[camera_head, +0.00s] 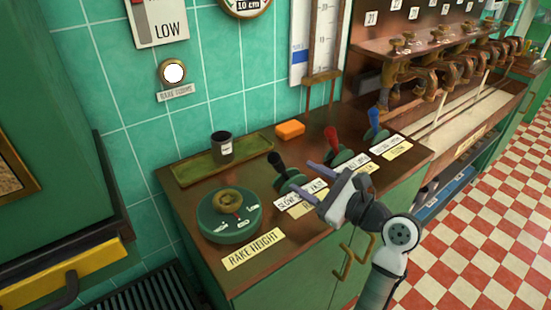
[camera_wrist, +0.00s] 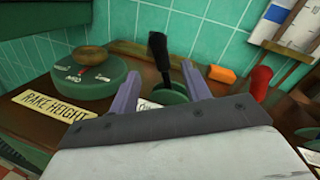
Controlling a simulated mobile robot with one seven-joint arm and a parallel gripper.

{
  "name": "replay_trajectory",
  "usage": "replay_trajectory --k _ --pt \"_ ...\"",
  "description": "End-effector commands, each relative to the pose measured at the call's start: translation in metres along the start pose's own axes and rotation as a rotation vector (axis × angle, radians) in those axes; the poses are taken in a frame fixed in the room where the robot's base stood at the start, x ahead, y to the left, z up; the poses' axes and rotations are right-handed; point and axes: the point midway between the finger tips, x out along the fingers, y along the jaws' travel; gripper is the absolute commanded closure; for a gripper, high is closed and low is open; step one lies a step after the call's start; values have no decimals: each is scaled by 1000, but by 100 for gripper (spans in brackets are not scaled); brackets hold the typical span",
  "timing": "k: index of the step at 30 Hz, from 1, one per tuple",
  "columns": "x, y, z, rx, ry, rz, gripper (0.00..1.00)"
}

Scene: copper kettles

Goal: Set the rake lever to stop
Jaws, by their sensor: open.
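A black-handled lever (camera_head: 275,161) rises from a round green base on the counter and leans left in the head view. White cards in front of it read SLOW and FAST; the yellow card (camera_head: 308,207) below is partly hidden by my gripper, so its name is unclear. My gripper (camera_head: 293,175) is open and empty, its two purple fingers pointing at this lever. In the wrist view the black lever (camera_wrist: 158,48) stands between and beyond the fingertips (camera_wrist: 160,69), with no clear contact. A red lever (camera_head: 331,138) and a blue lever (camera_head: 374,117) stand farther right.
A green RAKE HEIGHT dial (camera_head: 215,228) with a brass knob sits left of the black lever. An orange block (camera_head: 290,129) and a dark cup (camera_head: 222,147) on a green tray (camera_head: 190,176) are behind. Cabinet handles (camera_head: 355,260) project from the counter front.

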Motion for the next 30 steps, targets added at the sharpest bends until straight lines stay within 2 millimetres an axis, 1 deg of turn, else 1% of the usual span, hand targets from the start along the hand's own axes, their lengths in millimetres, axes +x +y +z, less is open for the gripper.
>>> replay_trajectory --k 1,6,9,13,18,26,27,30 --pt "13 0 2 1 -2 4 52" --pt "49 0 2 -2 0 4 52" --pt "68 0 2 -2 0 2 52" --pt "85 -1 2 -2 0 0 52" --pt "96 0 0 -2 0 0 52" --pt "97 0 0 -3 0 -1 52" --pt "97 0 0 -3 0 -1 54" --pt "97 0 0 -3 0 -1 67"
